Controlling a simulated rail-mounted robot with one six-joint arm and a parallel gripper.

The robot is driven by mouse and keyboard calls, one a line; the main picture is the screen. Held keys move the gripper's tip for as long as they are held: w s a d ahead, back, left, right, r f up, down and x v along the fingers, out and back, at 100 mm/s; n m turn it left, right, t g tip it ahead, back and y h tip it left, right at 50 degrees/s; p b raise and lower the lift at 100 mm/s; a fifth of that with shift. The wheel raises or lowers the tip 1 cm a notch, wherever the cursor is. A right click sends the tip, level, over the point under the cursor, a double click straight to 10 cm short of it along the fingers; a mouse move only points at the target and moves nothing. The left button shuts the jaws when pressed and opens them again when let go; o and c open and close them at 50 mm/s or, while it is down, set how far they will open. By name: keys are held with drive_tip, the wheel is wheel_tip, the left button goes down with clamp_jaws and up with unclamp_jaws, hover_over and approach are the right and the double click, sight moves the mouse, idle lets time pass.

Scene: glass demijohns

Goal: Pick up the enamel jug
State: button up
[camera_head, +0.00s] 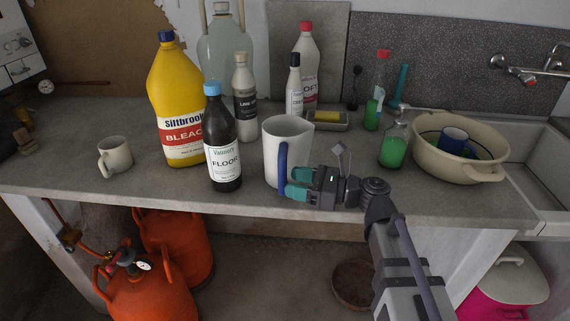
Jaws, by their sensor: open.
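The enamel jug (290,140) is white with a dark blue handle (283,168) on its front left side. It stands upright near the front edge of the grey counter (85,180). My gripper (285,183) reaches in from the right, low in front of the jug, with its teal fingers pointing left. The fingers are open at the lower part of the handle, and the handle's lower end shows between or right beside them. I cannot tell whether they touch it. The jug's lower front is partly hidden by the gripper.
A dark floor-cleaner bottle (220,140) stands close left of the jug, with a yellow bleach bottle (180,105) behind it. A small mug (115,156) is at left. A green soap bottle (394,142) and cream basin (460,150) are right. Orange gas cylinders (150,290) stand below.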

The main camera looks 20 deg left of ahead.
drive_tip(key=a, duration=0.5)
drive_tip(key=shift+w+a+f, duration=0.1)
drive_tip(key=shift+w+a, duration=0.05)
drive_tip(key=shift+a, duration=0.25)
drive_tip(key=shift+c, duration=0.5)
clamp_jaws()
idle(0.5)
